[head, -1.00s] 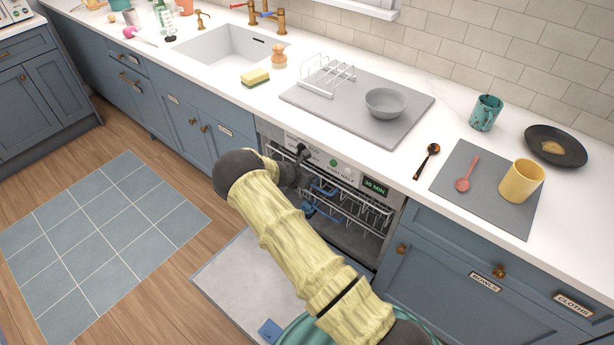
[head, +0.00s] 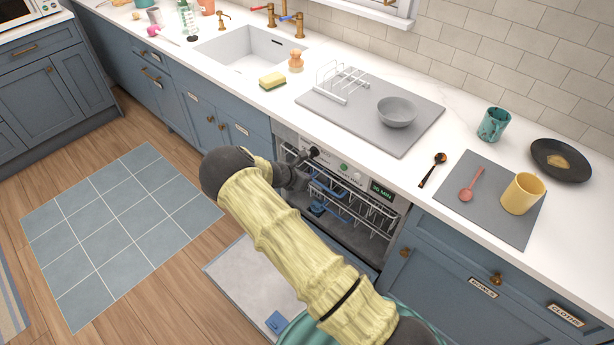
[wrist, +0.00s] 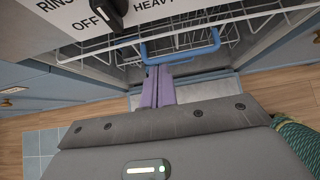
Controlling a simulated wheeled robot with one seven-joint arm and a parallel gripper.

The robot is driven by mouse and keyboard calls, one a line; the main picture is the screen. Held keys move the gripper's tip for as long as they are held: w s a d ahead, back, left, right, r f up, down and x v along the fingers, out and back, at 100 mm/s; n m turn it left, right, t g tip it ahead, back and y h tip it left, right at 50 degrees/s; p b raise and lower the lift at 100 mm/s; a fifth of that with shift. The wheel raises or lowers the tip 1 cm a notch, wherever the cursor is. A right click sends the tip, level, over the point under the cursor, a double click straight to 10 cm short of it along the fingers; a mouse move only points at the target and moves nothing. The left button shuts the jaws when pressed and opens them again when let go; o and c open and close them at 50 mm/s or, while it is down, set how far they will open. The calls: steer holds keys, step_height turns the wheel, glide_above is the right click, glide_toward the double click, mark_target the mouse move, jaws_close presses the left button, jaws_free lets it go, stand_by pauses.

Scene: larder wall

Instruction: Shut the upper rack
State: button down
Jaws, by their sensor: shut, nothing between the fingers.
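The upper rack (head: 357,205) is a white wire basket at the mouth of the open dishwasher, under its control panel (head: 350,171). Its blue handle (wrist: 183,48) crosses the upper middle of the wrist view, with rack wires (wrist: 250,20) to the right. My gripper (wrist: 156,72) is shut and empty. Its purple fingers point at the left part of the handle and overlap it in the picture; I cannot tell whether they touch. In the head view my arm hides part of the rack and the fingertips.
The dishwasher door (head: 245,275) lies lowered in front. A black dial knob (wrist: 108,12) juts from the panel close above my fingers. The counter (head: 440,135) runs above, with a drying mat (head: 400,145) and bowl (head: 397,111). Open floor lies at left around the tiled patch (head: 115,235).

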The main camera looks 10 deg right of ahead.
steer(key=s+d+r+m+g+y, duration=0.4)
steer(key=s+r+m, duration=1.1)
steer(key=m, duration=0.1)
steer(key=s+r+m+y, duration=0.1)
steer(key=s+r+m, duration=0.3)
steer(key=s, duration=0.4)
steer(key=s+a+r+m+y, duration=0.1)
steer(key=s+r+m+y, duration=0.1)
steer(key=s+r+m, duration=0.3)
steer(key=s+r, duration=0.1)
steer(key=s, duration=0.3)
steer(key=shift+a+m+t, duration=0.3)
steer(key=shift+t, duration=0.1)
steer(key=shift+w+r, duration=0.1)
steer(key=shift+w, duration=0.05)
